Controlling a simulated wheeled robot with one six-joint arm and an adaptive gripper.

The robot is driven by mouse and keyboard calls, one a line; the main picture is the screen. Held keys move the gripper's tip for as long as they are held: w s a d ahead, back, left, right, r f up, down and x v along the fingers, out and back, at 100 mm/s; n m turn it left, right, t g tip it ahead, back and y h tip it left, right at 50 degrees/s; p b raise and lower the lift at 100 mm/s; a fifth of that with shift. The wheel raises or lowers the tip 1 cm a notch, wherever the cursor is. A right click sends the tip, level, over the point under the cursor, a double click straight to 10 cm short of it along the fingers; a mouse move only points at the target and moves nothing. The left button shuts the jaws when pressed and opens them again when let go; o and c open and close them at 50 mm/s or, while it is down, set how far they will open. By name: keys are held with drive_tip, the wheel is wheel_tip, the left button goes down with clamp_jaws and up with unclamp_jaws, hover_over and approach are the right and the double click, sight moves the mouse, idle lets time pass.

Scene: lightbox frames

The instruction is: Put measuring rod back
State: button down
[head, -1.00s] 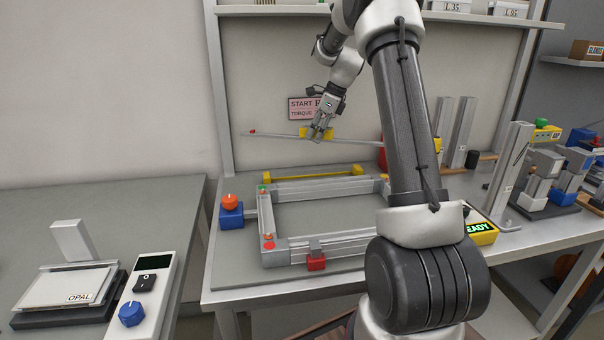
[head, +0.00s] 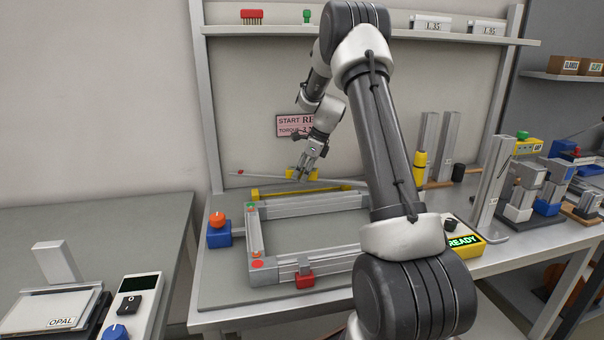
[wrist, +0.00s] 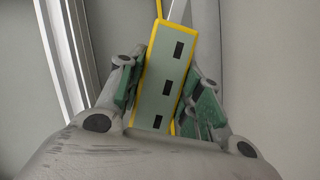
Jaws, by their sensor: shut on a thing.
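The measuring rod (head: 262,176) is a long thin grey bar with a red tip at its left end and a yellow-edged block near its middle. My gripper (head: 302,175) is shut on that block and holds the rod roughly level, just above and behind the rear of the grey frame in the head view. The right end of the rod passes behind my arm. In the wrist view the block (wrist: 163,85), grey-green with black slots and yellow edges, sits between the green-padded fingers of my gripper (wrist: 165,95).
The rectangular metal frame (head: 255,238) lies on the bench mat, with a yellow bar (head: 285,191) along its rear. A blue block with an orange knob (head: 218,220) stands left of it. Metal uprights (head: 428,145) and a yellow READY box (head: 463,241) are at right.

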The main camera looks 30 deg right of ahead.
drive_tip(key=shift+f, duration=0.15)
drive_tip(key=shift+f, duration=0.25)
drive_tip(key=c, duration=1)
unclamp_jaws()
drive_tip(key=shift+o, duration=0.2)
